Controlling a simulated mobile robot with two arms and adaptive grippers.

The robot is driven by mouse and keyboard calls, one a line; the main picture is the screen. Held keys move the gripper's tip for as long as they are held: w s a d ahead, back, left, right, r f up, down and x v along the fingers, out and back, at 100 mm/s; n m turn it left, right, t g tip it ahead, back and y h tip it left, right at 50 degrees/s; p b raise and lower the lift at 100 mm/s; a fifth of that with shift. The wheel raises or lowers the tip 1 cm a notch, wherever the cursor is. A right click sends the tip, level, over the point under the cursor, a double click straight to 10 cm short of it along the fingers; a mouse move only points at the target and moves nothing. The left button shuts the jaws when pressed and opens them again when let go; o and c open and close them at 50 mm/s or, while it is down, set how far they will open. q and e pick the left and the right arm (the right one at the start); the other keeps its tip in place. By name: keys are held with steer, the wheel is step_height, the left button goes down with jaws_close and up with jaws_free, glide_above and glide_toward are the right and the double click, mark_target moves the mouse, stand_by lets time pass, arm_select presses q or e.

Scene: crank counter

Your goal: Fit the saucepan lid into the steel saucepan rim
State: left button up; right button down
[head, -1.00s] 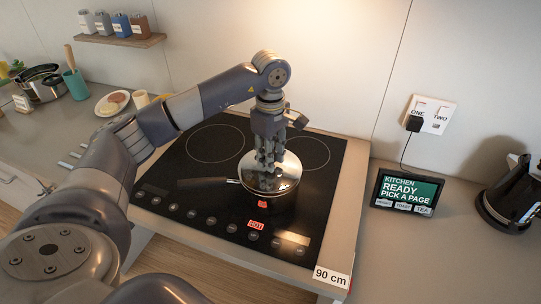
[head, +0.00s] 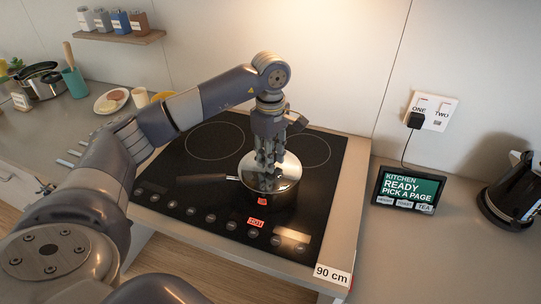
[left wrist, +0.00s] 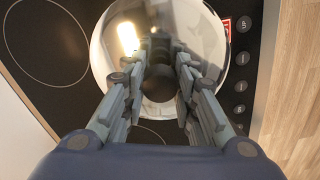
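The steel saucepan (head: 268,205) stands on the front part of the black hob, its dark handle (head: 205,181) pointing left. The shiny round lid (head: 289,166) lies level across the top of the pan; whether its edge is fully within the rim is too small to tell. The lid (left wrist: 106,58) fills the upper middle of the left wrist view. My left gripper (head: 269,185) points straight down over the lid's middle. In the left wrist view its fingers (left wrist: 158,72) stand apart, with a dark shape between them, perhaps the knob or a reflection. My right gripper is not in view.
The black hob (head: 225,215) has free rings behind the pan. A kitchen tablet (head: 408,191), a wall socket (head: 431,112) and a dark kettle (head: 512,199) are at the right. A plate (head: 113,101) and a teal utensil cup (head: 75,82) stand at the left.

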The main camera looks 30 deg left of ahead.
arm_select(q)
steer(key=o, duration=0.3)
steer(key=shift+f, duration=0.1)
steer(key=shift+o, duration=0.2)
step_height(320, 180, up, 12)
stand_by(0.5)
